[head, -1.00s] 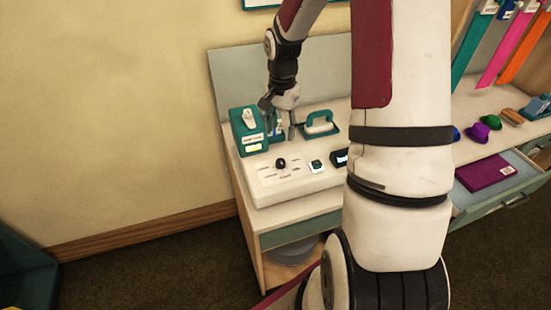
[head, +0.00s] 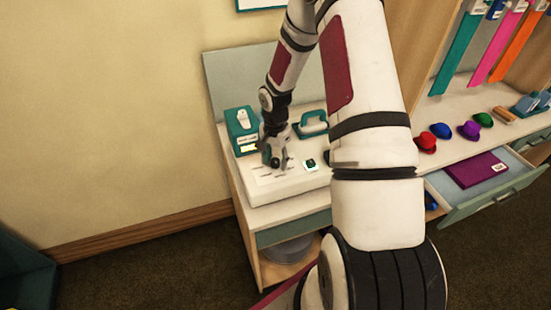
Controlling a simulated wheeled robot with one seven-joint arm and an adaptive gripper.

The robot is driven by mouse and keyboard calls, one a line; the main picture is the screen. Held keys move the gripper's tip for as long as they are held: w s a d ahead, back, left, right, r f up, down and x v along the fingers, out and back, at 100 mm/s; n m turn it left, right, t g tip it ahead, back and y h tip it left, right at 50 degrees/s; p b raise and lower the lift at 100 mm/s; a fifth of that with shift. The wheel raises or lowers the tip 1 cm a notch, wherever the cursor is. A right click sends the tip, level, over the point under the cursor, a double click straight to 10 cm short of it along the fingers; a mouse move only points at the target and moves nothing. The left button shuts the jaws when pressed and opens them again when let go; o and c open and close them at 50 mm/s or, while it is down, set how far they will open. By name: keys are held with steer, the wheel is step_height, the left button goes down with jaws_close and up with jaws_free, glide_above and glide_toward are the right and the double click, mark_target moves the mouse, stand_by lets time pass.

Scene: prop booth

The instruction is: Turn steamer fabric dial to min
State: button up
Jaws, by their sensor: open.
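The steamer panel (head: 292,186) is a white slanted box on the cabinet top, with printed marks on its face. My gripper (head: 273,163) is open and low over the left part of this panel, where the black dial sits. The dial is mostly hidden by the gripper, so its pointing direction cannot be read, and I cannot tell whether the fingers touch it. A small green-edged switch (head: 310,165) shows on the panel to the right of the gripper.
My arm hides the panel's right end. Colored hats (head: 470,130) and an open drawer (head: 482,170) with a purple box are further right.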

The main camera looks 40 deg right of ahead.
jaws_close()
steer(key=shift+n, duration=0.4)
steer(key=n, duration=0.3)
steer(key=shift+n, duration=0.4)
steer(key=n, duration=1)
steer(key=shift+n+p, duration=0.4)
steer(key=shift+n, duration=2.2)
